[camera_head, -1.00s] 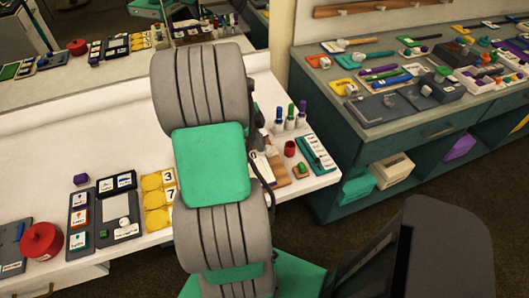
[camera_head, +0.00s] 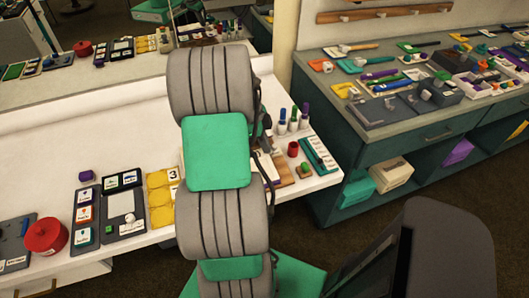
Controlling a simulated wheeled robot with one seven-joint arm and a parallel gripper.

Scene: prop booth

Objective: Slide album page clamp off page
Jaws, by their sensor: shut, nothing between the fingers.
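I cannot pick out the album page or its clamp with certainty. A white card-like piece on a brown wooden base (camera_head: 281,174) shows partly beside my arm on the white table, and my arm hides the rest. A dark board (camera_head: 121,228) with a white sheet, small pictures and a whitish knob lies left of my arm. A dark panel with stacked small picture cards (camera_head: 83,216) lies beside it. My gripper is hidden behind my own grey and green arm, so its place relative to these things does not show.
A red round canister (camera_head: 45,237) stands at the white table's (camera_head: 110,160) left front. Yellow number tiles (camera_head: 160,193) lie close to my arm. Upright markers (camera_head: 293,120), a red cup (camera_head: 293,148) and a teal board (camera_head: 318,155) stand right. A crowded teal bench (camera_head: 400,130) is beyond.

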